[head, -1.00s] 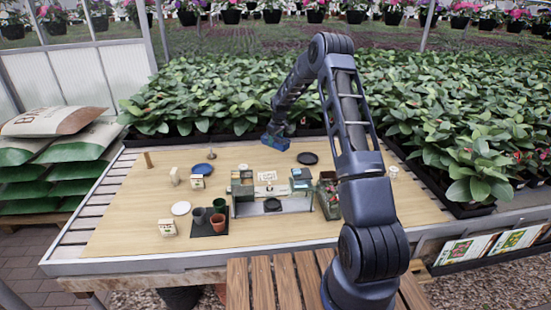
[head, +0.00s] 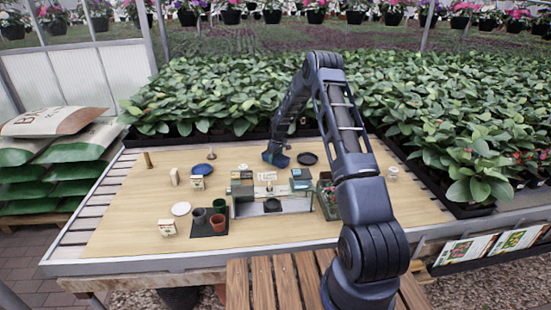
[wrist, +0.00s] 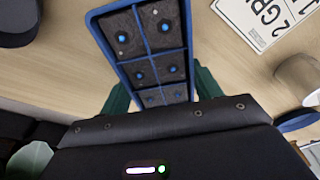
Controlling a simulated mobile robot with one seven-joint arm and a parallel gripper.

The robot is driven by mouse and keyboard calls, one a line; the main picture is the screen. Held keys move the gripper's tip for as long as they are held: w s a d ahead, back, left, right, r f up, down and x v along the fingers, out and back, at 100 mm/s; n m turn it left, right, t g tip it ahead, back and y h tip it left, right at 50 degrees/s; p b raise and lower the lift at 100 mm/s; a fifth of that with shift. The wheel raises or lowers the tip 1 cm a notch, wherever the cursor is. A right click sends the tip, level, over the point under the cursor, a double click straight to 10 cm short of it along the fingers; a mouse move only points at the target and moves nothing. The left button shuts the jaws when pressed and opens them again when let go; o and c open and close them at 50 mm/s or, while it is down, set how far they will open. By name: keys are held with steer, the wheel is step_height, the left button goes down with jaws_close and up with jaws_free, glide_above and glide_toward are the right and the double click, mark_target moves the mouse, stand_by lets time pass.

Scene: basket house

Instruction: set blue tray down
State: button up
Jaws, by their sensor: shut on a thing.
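The blue tray (wrist: 107,50) has a blue rim and blue dividers around dark cells with small blue dots. In the wrist view it lies between the green fingers of my gripper (wrist: 163,92), which is shut on it. In the head view my gripper (head: 275,154) is low over the far middle of the wooden table (head: 130,225). The tray shows there only as a small blue patch (head: 280,161) under the gripper. I cannot tell whether its underside touches the tabletop.
A black round plate (head: 307,158) is just right of the gripper. A white lettered sign (head: 267,176) is in front of it. A blue plate (head: 202,169) and several cartons, pots and boxes stand to the left and front. Leafy plants (head: 230,100) border the back.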

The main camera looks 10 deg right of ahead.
steer(key=o, duration=1.1)
steer(key=shift+f, duration=0.15)
step_height(320, 180, up, 12)
steer(key=s+d, duration=0.1)
step_height(320, 180, up, 16)
steer(key=m+t, duration=0.1)
steer(key=m, duration=0.1)
glide_above(278, 157)
steer(key=s+d, duration=0.3)
steer(key=s, duration=0.6)
steer(key=s+d+r+m+h, duration=0.1)
steer(key=s+d+r, duration=0.1)
steer(key=s+r, duration=0.55)
steer(key=s+d+r+m, duration=0.1)
steer(key=s+d+r, duration=0.1)
steer(key=s+r, duration=0.55)
steer(key=s+d+m, duration=0.1)
steer(key=s, duration=1)
steer(key=s+d+m+t, duration=0.1)
steer(key=s+m, duration=0.1)
steer(key=s, duration=0.9)
steer(key=s+d+m+t, duration=0.1)
steer(key=s+d+m, duration=0.1)
steer(key=s, duration=0.9)
steer(key=shift+s+r, duration=0.25)
